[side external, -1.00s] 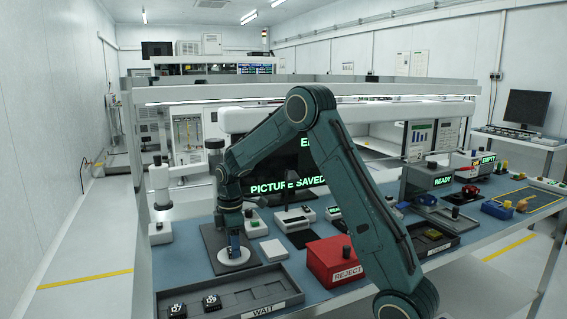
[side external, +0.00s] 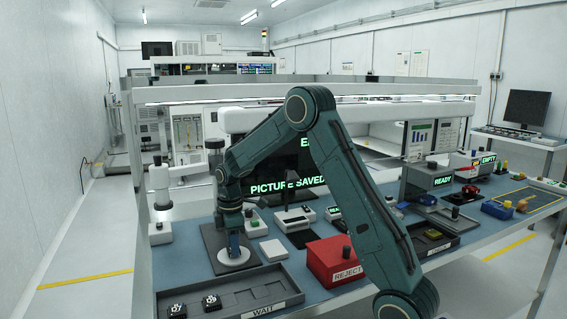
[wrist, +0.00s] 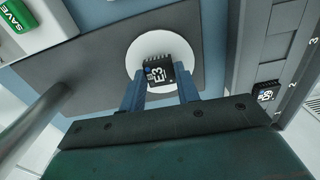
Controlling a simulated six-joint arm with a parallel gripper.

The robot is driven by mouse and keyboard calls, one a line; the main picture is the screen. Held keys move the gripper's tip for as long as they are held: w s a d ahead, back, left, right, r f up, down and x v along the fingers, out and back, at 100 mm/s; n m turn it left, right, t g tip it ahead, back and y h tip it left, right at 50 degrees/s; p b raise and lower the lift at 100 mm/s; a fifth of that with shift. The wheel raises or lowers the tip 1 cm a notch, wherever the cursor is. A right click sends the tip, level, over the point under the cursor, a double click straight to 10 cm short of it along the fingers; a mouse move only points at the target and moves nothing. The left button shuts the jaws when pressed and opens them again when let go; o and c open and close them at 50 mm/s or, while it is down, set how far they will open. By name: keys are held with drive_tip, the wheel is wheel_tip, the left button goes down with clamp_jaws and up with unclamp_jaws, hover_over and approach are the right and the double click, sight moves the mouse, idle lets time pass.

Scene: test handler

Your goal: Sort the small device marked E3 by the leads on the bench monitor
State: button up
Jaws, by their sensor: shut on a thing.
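The small black device marked E3 (wrist: 158,74) is on the round white plate (wrist: 142,45) of the microscope stand, between the blue fingers of my gripper (wrist: 160,88). My gripper is shut on it. In the side external view my gripper (side external: 234,240) points down at the white disc (side external: 236,261), and the device is hidden there. The bench monitor (side external: 268,185) reads "PICTURE SAVED"; my arm covers part of its screen, so no leads can be made out.
The grey WAIT tray (side external: 240,297) in front holds devices marked D7 (side external: 177,310) and D9 (side external: 211,302). A red REJECT box (side external: 334,262) stands right of it.

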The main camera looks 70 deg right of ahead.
drive_tip(key=shift+r, duration=2.25)
drive_tip(key=shift+r, duration=0.1)
drive_tip(key=shift+s+a+r, duration=0.1)
drive_tip(key=shift+s+r, duration=0.15)
drive_tip(key=shift+r, duration=0.15)
drive_tip(key=s+a+r, duration=0.4)
drive_tip(key=s+r, duration=0.3)
drive_tip(key=r, duration=0.1)
wheel_tip(320, 180, up, 5)
hover_over(275, 289)
drive_tip(key=shift+d+f, duration=0.1)
drive_tip(key=shift+f, duration=9.85)
drive_tip(key=shift+f, duration=0.1)
